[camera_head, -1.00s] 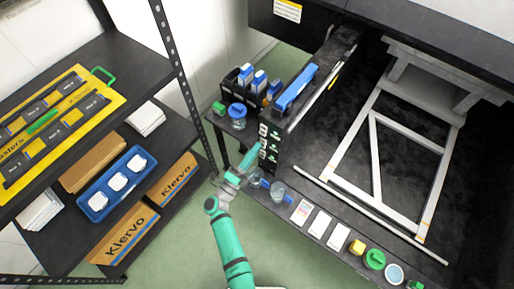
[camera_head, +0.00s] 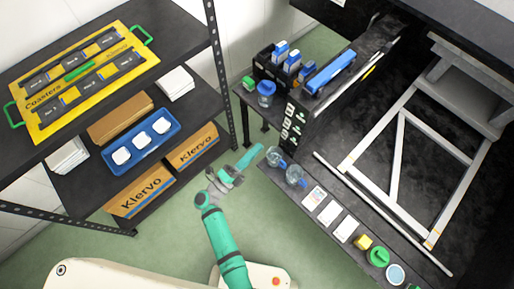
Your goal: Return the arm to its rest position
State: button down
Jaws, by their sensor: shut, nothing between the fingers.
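My green arm (camera_head: 222,240) rises from the bottom middle of the head view, over the open floor. My gripper (camera_head: 258,150) is at its upper end, pointing up and right. It is shut and empty. Its tip is in the gap between the shelf rack and the black workbench, just left of two clear glass jars (camera_head: 295,175) on the bench's front ledge. I see no contact between the gripper and the jars. The bottles named in the scene may be the blue-capped items (camera_head: 265,88) at the bench's left end.
A shelf rack at left holds a yellow coaster tray (camera_head: 140,62), a blue tray (camera_head: 175,140) with white pieces, and Klervo boxes (camera_head: 138,190). The bench ledge holds white cards (camera_head: 328,212), a yellow block (camera_head: 363,241) and a green lid (camera_head: 377,256). Green floor (camera_head: 290,240) is free.

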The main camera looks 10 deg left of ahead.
jog(key=shift+s+a, duration=0.1)
jog(key=shift+a, duration=0.15)
jog(key=shift+d, duration=0.1)
